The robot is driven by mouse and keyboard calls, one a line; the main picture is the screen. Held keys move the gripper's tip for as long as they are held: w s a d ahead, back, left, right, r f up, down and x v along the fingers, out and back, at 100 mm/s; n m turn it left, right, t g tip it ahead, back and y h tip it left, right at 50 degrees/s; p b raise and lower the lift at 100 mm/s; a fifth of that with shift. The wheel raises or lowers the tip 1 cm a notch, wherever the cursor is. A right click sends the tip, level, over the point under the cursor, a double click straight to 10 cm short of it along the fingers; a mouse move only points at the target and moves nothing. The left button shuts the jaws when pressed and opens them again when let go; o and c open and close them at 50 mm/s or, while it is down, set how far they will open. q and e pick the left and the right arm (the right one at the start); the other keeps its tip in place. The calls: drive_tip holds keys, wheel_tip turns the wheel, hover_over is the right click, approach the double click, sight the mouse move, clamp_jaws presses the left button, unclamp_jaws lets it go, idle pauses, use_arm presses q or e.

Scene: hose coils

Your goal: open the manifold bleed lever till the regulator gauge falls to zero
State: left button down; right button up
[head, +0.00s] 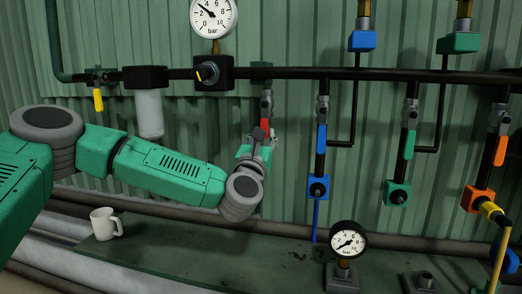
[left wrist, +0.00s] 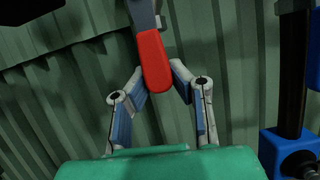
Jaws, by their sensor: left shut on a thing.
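The upper gauge (head: 213,15), above the black regulator block (head: 213,73), has its needle well off zero, at about 3 bar. A yellow lever (head: 98,100) hangs down at the left end of the manifold pipe (head: 300,73). No label tells which is the bleed lever. My right gripper is not in view.
Blue (head: 322,138), green (head: 408,144) and orange (head: 501,150) levers hang to the right. A white filter bowl (head: 149,113) hangs above my left arm. A bench (head: 200,245) below bears a white mug (head: 106,223) and a second gauge (head: 348,241) reading near zero.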

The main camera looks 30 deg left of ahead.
use_arm(q)
wheel_tip(320, 180, up, 2)
drive_tip(key=shift+a+r+n, duration=0.1)
drive_tip(key=shift+n, duration=0.5)
drive_tip(key=c, duration=1.7)
unclamp_jaws()
drive_tip(key=shift+o, duration=1.4)
drive_tip(key=shift+s+r, duration=0.2)
drive_tip(key=shift+s, duration=0.1)
drive_tip(key=shift+w+d+f, duration=0.2)
drive_tip(key=shift+f, duration=0.2)
drive_tip(key=shift+s+f, duration=0.15)
drive_tip(key=v, duration=1.1)
drive_tip(key=shift+s+f+b, duration=0.2)
drive_tip(key=shift+s+b, duration=0.05)
drive_tip(key=shift+b, duration=0.05)
